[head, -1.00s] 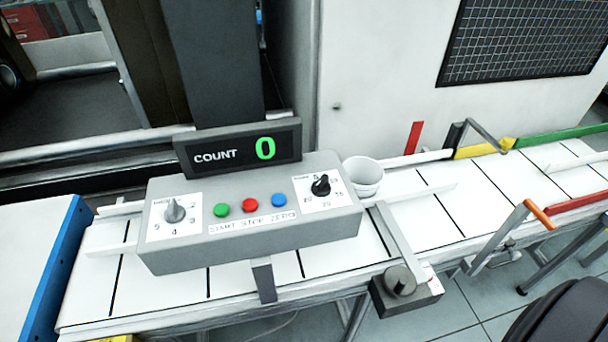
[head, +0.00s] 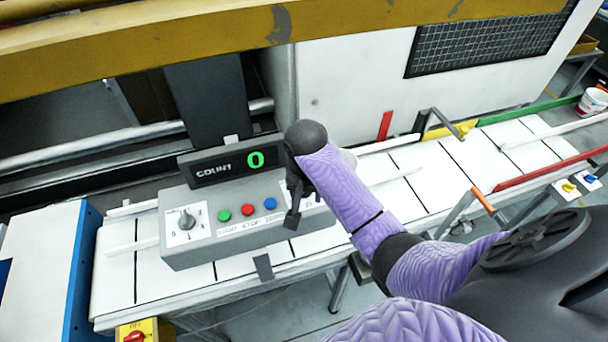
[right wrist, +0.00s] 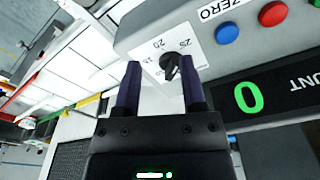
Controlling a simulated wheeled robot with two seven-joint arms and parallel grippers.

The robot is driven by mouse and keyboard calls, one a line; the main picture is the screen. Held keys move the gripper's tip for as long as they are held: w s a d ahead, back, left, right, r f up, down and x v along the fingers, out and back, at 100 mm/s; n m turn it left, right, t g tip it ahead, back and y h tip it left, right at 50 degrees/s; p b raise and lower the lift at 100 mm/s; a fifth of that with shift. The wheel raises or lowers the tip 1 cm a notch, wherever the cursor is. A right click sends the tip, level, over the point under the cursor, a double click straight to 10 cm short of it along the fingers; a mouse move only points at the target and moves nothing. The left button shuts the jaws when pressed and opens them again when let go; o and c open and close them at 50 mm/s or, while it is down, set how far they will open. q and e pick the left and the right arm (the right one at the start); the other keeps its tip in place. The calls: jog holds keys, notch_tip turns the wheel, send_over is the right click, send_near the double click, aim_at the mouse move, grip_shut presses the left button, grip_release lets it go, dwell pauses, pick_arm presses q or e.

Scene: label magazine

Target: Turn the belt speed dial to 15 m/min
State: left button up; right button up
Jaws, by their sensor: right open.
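The control box (head: 215,245) stands over the conveyor belt with a COUNT display (head: 232,162) reading 0. The black dial (right wrist: 170,66) on its white numbered plate (right wrist: 205,40) shows in the right wrist view, with 20 and 25 legible. I cannot tell exactly which number its pointer marks. My right gripper (right wrist: 160,68) is open, with one finger on each side of the dial in that view; contact is not clear. In the head view the right gripper (head: 293,212) covers the dial. My left gripper is not in view.
Green (head: 224,215), red (head: 247,209) and blue (head: 270,203) buttons sit left of my right gripper. A grey knob (head: 187,220) is at the box's left. A yellow beam (head: 150,45) crosses the top.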

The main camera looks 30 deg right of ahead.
jog(key=w+d+r+m+g, duration=0.1)
jog(key=w+d+r+m, duration=0.25)
jog(key=w+r, duration=0.2)
jog(key=shift+m+y, duration=0.4)
jog(key=shift+m, duration=0.15)
jog(key=f, duration=0.3)
jog(key=f+b, duration=0.1)
jog(key=f, duration=0.2)
jog(key=f+b, duration=0.1)
jog(key=f, duration=0.3)
jog(key=shift+a, duration=0.3)
grip_shut()
